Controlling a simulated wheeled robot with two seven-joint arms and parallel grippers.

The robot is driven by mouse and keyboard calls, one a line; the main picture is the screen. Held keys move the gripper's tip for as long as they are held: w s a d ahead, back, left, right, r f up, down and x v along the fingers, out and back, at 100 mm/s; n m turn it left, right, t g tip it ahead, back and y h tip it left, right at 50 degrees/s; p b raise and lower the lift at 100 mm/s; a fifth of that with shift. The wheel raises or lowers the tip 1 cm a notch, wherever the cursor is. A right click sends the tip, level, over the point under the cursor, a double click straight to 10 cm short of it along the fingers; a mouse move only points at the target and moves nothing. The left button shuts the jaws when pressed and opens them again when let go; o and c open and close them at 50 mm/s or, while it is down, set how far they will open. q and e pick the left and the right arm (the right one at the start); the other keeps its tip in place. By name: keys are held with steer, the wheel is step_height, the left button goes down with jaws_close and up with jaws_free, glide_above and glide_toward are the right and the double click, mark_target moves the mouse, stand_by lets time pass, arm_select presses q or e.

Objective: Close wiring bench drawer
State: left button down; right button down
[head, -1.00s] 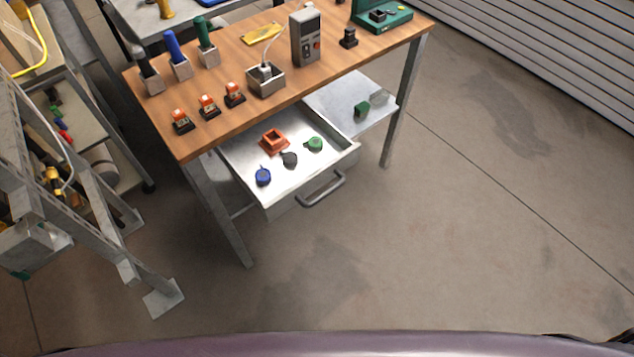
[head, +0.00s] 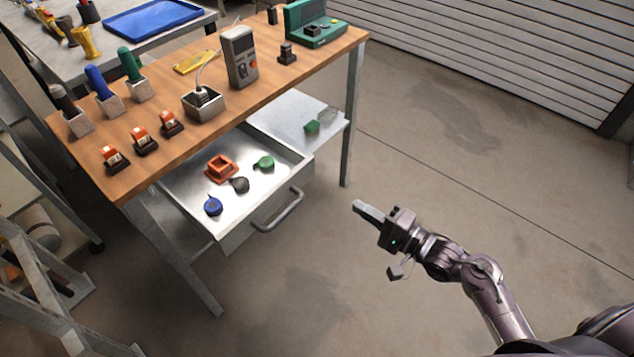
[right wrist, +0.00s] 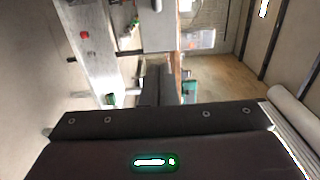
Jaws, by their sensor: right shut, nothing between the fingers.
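The wiring bench (head: 118,182) has a wooden top and grey metal legs, at the left in the head view. Its metal drawer (head: 232,240) is pulled out below the front edge, with a grey bar handle (head: 280,212). The drawer holds an orange square part (head: 221,169) and blue (head: 213,206), black (head: 240,185) and green (head: 264,163) round pieces. My right gripper (head: 357,206) is shut and empty, in the air to the right of the handle and apart from it. My left gripper is not in view.
On the bench stand a grey meter (head: 240,58), a green case (head: 314,25) and several screwdrivers in holders. A metal ladder (head: 40,285) is at the lower left. A lower shelf (head: 290,112) sits beside the drawer. The floor (head: 450,160) on the right is clear.

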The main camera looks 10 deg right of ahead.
mark_target(307, 174)
steer(key=x, duration=1.3)
steer(key=shift+w, duration=0.15)
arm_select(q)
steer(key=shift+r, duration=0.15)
